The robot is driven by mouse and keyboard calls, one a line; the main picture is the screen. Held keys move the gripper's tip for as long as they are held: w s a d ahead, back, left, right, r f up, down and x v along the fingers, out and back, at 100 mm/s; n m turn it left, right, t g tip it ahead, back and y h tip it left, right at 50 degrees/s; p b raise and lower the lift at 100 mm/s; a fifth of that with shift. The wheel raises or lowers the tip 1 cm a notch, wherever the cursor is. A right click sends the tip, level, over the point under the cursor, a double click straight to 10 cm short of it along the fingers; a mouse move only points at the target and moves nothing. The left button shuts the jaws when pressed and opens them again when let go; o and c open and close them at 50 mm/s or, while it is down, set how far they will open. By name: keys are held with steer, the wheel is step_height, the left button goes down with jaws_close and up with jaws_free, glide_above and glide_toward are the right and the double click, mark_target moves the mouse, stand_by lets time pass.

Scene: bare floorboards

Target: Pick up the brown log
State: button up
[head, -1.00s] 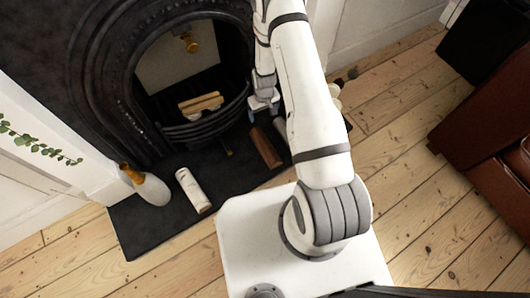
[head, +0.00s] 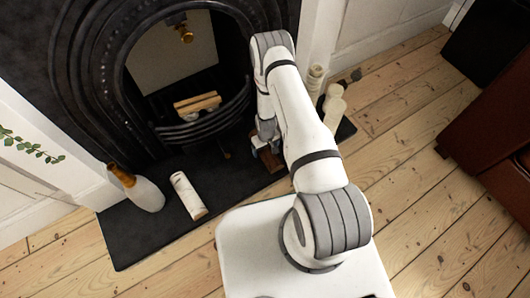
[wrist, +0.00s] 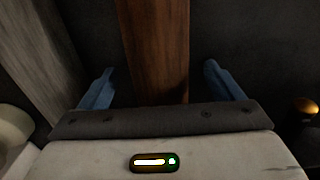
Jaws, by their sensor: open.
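The brown log (head: 272,162) lies on the dark hearth in front of the fireplace grate, partly hidden by my gripper in the head view. In the wrist view the brown log (wrist: 155,50) runs lengthwise between the two blue fingers. My gripper (wrist: 160,85) is open, with one finger on each side of the log and a dark gap between each finger and the wood. In the head view my gripper (head: 266,148) is low over the log. I cannot tell whether it touches the log.
A greyish log (wrist: 38,55) lies close to the left finger. A white log (head: 188,195) and a white vase (head: 146,192) stand or lie left on the hearth. Pale candles (head: 333,100) stand right of my arm. The fireplace grate (head: 205,125) is behind.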

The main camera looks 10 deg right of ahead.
steer(key=shift+f, duration=0.5)
steer(key=shift+r, duration=0.1)
steer(key=shift+c, duration=0.5)
steer(key=c, duration=1.2)
